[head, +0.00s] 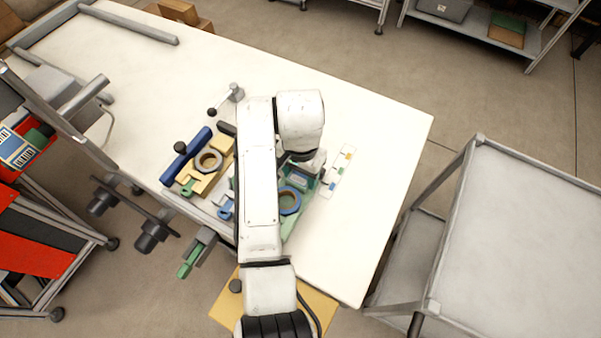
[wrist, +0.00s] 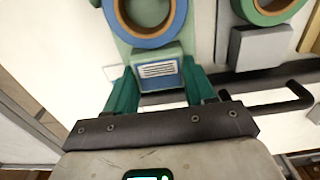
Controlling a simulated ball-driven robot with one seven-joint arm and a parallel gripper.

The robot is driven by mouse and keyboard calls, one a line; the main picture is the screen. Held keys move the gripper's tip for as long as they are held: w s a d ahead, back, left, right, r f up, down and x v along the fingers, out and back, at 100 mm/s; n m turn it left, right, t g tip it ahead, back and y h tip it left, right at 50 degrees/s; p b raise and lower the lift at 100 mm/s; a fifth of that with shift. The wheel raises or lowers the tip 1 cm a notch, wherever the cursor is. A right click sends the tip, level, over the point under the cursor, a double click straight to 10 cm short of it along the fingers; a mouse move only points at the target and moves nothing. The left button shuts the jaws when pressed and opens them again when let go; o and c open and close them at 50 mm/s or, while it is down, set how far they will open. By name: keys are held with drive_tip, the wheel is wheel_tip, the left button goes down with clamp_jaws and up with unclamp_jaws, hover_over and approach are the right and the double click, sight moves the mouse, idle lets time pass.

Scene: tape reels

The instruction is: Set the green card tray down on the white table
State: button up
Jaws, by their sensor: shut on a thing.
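The green card tray (head: 291,222) is partly hidden behind my arm in the head view, over the front right part of the white table (head: 370,140). A blue tape reel (head: 289,200) lies on it. In the wrist view the tray (wrist: 186,42) is pale green, with a white-and-blue label card (wrist: 158,72) at its near end. My gripper (wrist: 160,78) is shut on that end, one teal finger on each side of the card. I cannot tell whether the tray touches the table.
A yellow-and-tan holder with a grey reel (head: 208,161) and a blue bar (head: 186,155) lie left of my arm. The table's right part is clear. A grey cart (head: 520,240) stands at right.

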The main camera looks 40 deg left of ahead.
drive_tip(key=shift+f, duration=0.45)
drive_tip(key=o, duration=1.2)
drive_tip(key=shift+f, duration=0.1)
drive_tip(key=shift+c, duration=0.2)
wheel_tip(320, 180, up, 12)
drive_tip(key=p, duration=0.1)
